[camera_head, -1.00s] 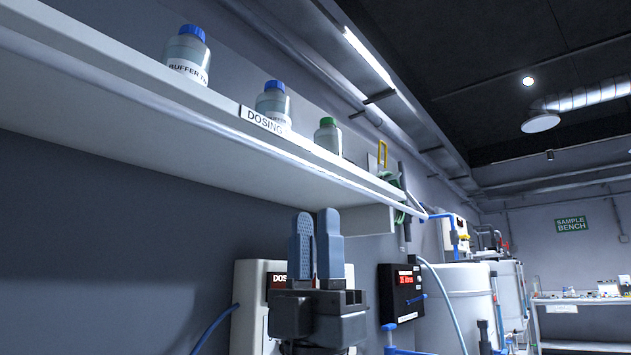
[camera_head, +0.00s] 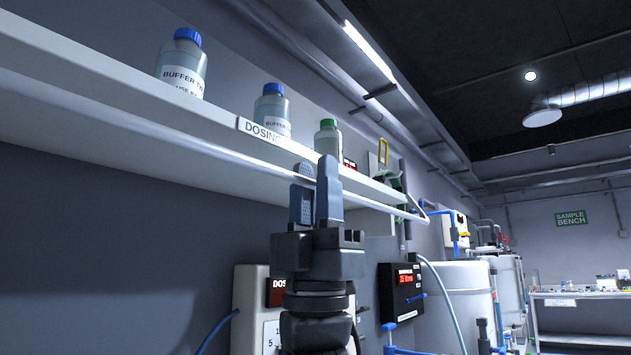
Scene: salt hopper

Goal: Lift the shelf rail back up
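The shelf rail (camera_head: 230,152) is a long pale bar running along the front of the white shelf (camera_head: 90,72), a little below its front edge. A bent end of the rail shows at the far right, near the shelf's far end. My gripper (camera_head: 315,178) points up at the rail from below, in front of the shelf. Its two grey fingers are apart, and the rail appears to pass between them. The right finger hides a short length of rail and shelf edge. I cannot tell whether either finger touches the rail.
Two blue-capped bottles (camera_head: 182,65) (camera_head: 272,105) and a green-capped bottle (camera_head: 328,138) stand on the shelf close above. A "DOSING" label (camera_head: 262,130) is on the shelf front. Wall boxes (camera_head: 400,292) and white tanks (camera_head: 462,295) stand below and right.

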